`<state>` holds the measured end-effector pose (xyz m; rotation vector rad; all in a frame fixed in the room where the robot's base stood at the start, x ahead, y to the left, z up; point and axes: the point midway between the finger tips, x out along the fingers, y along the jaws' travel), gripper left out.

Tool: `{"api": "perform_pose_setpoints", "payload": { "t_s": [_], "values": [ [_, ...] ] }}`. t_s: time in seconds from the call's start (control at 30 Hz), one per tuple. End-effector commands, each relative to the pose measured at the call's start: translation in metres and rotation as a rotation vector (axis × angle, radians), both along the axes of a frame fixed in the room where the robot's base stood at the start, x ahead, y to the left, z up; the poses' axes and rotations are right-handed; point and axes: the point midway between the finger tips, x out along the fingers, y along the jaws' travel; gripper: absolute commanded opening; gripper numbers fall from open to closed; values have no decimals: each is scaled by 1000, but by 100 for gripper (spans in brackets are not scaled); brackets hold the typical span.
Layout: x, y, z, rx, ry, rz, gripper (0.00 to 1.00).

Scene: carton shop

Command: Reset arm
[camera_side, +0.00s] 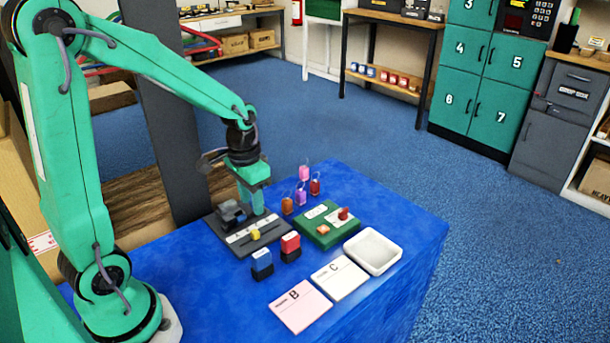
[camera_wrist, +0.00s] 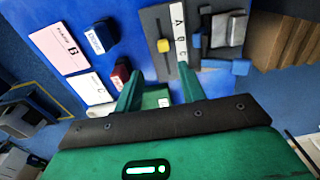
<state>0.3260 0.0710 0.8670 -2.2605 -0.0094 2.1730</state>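My gripper (camera_side: 254,204) hangs above the dark base plate (camera_side: 225,240) in the side view. In the wrist view its two green fingers (camera_wrist: 160,72) stand apart, with nothing seen held between them. The dark plate carries a yellow slider (camera_side: 255,234), a white strip lettered A, B, C (camera_wrist: 179,35), and a dark grey block (camera_side: 232,212). The yellow slider also shows in the wrist view (camera_wrist: 164,46), ahead of the fingers. How high the fingertips are above the plate is hard to tell.
A blue stamp (camera_side: 261,264) and red stamp (camera_side: 290,247) stand in front of the plate. Cards B (camera_side: 300,310) and C (camera_side: 345,285), a white tray (camera_side: 372,254), a green box (camera_side: 325,238) and several small tagged items (camera_side: 300,196) share the blue table. The table's right edge is clear.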

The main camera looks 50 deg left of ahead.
Motion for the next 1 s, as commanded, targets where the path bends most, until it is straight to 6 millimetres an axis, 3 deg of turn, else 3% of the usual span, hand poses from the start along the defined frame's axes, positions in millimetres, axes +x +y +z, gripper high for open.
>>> {"api": "perform_pose_setpoints", "payload": {
  "t_s": [0.5, 1.0],
  "values": [
    [-37, -37, 78, 20, -204, -3, 40],
    [-88, -65, 124, 2, -402, -4, 40]
  ]
}}
